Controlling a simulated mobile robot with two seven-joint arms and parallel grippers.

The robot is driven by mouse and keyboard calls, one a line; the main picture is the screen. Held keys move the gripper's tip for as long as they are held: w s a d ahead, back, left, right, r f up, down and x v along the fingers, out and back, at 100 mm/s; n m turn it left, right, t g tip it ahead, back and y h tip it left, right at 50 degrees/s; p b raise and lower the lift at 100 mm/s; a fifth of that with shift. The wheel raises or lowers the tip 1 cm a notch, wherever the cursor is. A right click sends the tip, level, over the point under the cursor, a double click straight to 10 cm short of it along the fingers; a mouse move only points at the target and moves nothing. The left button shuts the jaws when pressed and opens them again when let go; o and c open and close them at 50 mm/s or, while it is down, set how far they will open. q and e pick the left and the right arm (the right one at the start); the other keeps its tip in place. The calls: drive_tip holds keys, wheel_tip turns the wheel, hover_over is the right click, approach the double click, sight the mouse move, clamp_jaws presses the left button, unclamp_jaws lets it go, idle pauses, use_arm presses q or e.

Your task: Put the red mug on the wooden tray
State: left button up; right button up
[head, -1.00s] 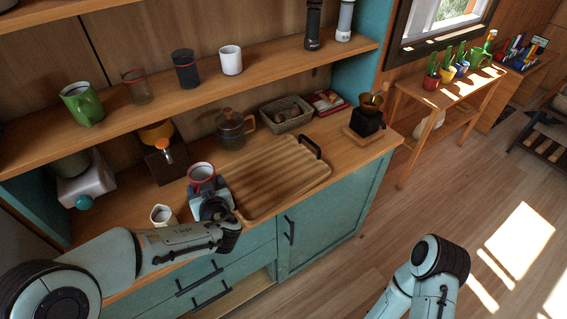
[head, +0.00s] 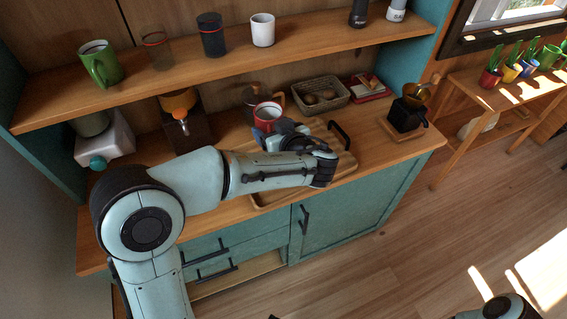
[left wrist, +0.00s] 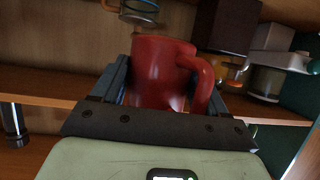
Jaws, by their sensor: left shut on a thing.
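The red mug (head: 267,113) is held upright in my left gripper (head: 266,132), its pale inside facing up in the head view. In the left wrist view the mug (left wrist: 160,72) sits between the two fingers, its handle on the right. In the head view it appears raised over the back left part of the wooden tray (head: 345,164); its exact height I cannot tell. The tray lies on the counter, grooved, with a dark handle at its right end. My left forearm hides much of it. My right gripper is out of view.
A glass press (head: 251,95) stands close behind the mug, partly hidden. A shelf (head: 215,66) with cups runs above.

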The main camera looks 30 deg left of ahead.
use_arm(q)
wheel_tip(320, 180, down, 15)
drive_tip(key=shift+w+r+p, duration=0.1)
drive_tip(key=shift+p, duration=0.25)
drive_tip(key=shift+b, duration=0.35)
drive_tip(key=o, duration=1.2)
